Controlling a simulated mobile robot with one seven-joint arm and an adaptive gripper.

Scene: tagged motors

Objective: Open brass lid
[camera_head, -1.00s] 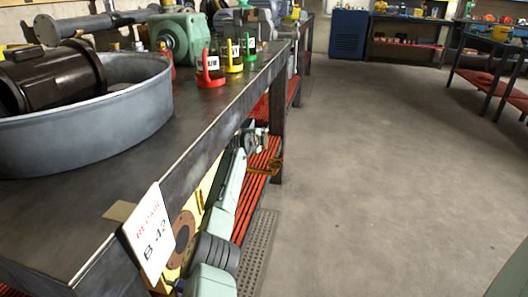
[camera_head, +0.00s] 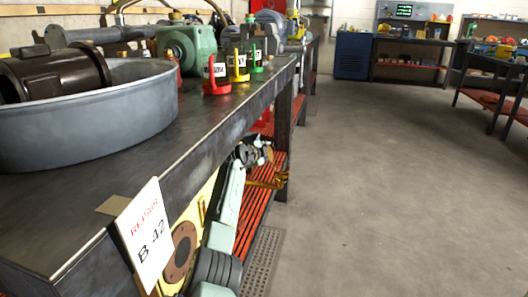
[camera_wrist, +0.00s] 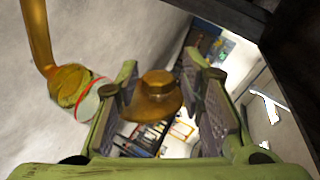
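The brass lid (camera_wrist: 155,97), with a round knob on a wider brim, shows in the wrist view between the fingers of my gripper (camera_wrist: 163,78). The green fingers with grey pads stand apart on either side of it, and the lid sits nearer the left finger. I cannot tell whether they touch. A brass pipe (camera_wrist: 38,35) ends in a fitting with a pale, red-edged ring left of the lid. In the head view my gripper (camera_head: 252,153) is small beside the bench edge, near a yellow brass part (camera_head: 266,182); the lid is not clear there.
The dark workbench (camera_head: 130,190) fills the left, with a grey round tub (camera_head: 90,125), a green motor (camera_head: 185,48) and red, yellow and green tags on top. A "REPAIR B 42" sign (camera_head: 146,235) hangs at its edge. The floor (camera_head: 390,190) on the right is clear.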

